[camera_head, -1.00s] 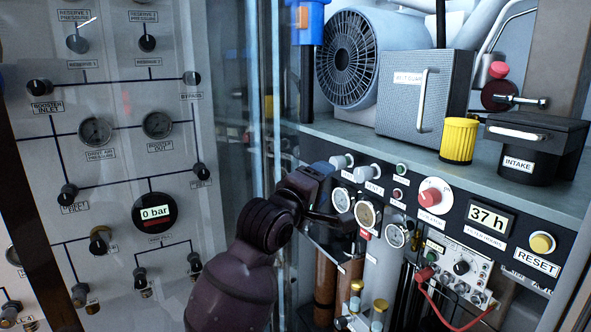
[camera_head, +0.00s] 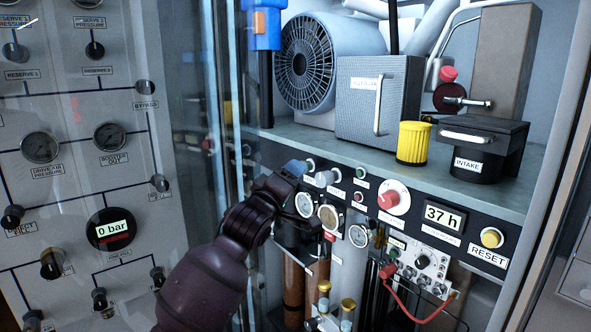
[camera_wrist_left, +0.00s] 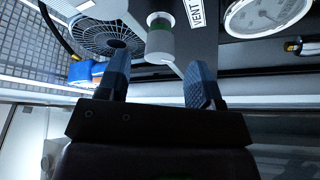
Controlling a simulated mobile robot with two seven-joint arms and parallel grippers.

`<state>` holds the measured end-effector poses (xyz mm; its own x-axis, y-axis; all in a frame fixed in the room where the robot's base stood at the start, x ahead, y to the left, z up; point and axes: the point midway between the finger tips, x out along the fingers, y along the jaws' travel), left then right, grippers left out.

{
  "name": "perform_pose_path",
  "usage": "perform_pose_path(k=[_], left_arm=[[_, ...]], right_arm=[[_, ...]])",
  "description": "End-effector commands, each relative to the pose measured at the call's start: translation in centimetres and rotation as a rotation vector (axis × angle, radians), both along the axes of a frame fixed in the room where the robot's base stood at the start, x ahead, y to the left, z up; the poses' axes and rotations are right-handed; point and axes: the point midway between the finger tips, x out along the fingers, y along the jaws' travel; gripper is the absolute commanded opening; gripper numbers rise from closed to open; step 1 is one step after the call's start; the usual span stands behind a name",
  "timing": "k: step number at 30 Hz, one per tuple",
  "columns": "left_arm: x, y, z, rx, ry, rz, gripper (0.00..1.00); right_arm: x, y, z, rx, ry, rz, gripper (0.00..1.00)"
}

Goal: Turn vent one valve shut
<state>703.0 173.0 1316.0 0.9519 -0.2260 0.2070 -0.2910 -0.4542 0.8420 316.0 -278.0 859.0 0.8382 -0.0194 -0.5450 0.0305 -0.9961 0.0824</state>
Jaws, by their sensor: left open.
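A grey round valve knob (camera_wrist_left: 160,45) with a green band is in the left wrist view, beside a label that reads "VENT"; its number is cut off. In the head view a pale knob (camera_head: 309,165) at the left end of the black panel is partly hidden by my gripper. A second grey knob (camera_head: 325,178) is just to its right. My left gripper (camera_head: 293,168) is at the left knob. In the wrist view its two blue fingers (camera_wrist_left: 160,75) are spread apart, with the green-banded knob between and beyond their tips. Contact cannot be told. My right gripper is not visible.
Several gauges (camera_head: 330,217) sit below the knobs. A red knob (camera_head: 393,198), a 37 h display (camera_head: 442,215) and a yellow reset button (camera_head: 491,238) are further right. The shelf (camera_head: 370,157) above holds a fan (camera_head: 305,62) and a yellow canister (camera_head: 413,142). A glass pane stands left.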

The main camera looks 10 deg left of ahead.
Motion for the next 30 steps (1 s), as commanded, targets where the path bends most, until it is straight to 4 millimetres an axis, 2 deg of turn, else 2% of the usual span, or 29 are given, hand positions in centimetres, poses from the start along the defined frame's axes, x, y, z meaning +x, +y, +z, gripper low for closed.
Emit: perform_pose_path(k=[3,9,20,27,29,30], left_arm=[[1.5,-0.3,0.4,0.001,0.002,0.0,0.6],[2.7,-0.6,0.6,0.0,0.002,0.0,0.6],[3.0,-0.7,0.6,0.0,0.001,0.0,0.58],[3.0,-0.7,0.6,0.0,0.001,0.0,0.21],[3.0,-0.7,0.6,0.0,0.001,0.0,0.12],[3.0,-0.7,0.6,0.0,0.001,0.0,0.11]], right_arm=[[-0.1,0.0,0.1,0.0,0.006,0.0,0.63],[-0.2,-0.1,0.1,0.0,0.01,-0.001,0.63],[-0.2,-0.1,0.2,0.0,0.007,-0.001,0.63],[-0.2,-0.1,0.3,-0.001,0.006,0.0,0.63],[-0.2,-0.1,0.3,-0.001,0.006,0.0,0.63],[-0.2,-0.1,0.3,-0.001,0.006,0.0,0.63]])
